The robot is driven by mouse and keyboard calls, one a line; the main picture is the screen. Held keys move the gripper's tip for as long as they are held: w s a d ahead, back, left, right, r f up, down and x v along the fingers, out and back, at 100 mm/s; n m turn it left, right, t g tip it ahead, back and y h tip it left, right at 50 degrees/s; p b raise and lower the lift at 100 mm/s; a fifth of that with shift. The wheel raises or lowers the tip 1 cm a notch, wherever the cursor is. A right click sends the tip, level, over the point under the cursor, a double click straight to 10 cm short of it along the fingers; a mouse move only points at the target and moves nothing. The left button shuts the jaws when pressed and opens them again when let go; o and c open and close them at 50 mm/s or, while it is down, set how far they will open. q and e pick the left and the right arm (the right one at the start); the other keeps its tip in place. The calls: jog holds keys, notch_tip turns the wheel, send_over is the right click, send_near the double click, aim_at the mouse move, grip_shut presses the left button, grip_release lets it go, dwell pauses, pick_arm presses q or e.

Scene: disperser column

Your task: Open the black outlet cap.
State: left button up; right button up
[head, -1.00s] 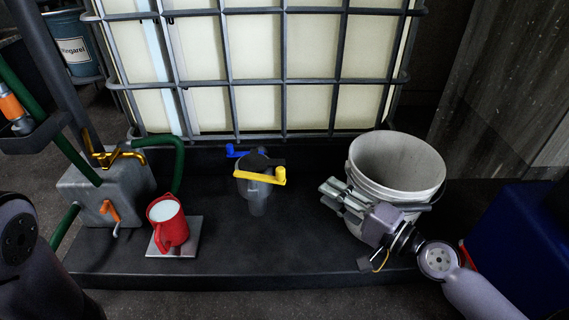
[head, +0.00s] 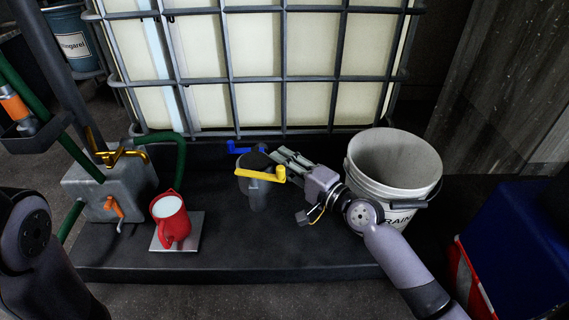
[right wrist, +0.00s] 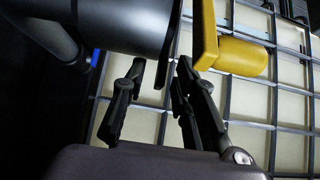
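The outlet valve (head: 258,192) stands in front of the caged tank, with a yellow handle (head: 262,175) in front and a blue handle (head: 236,148) behind. The black outlet cap (head: 256,160) is the dark round part between them. In the right wrist view a dark cylinder, which looks like the cap (right wrist: 125,22), fills the upper left, with the yellow handle (right wrist: 235,55) to its right. My right gripper (head: 282,157) is at the valve's right side. Its fingertips (right wrist: 160,66) are apart, close to the cylinder's lower edge; contact is unclear. My left gripper is out of view.
A white bucket (head: 390,158) stands to the right, close to my right arm. A red jug (head: 172,222) stands on a metal plate (head: 196,232) to the left, beside a grey box (head: 90,190) with green hoses. The tank cage (head: 283,75) is close behind the valve.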

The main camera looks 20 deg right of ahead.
jog(key=shift+c, duration=0.4)
grip_shut()
dwell(0.5)
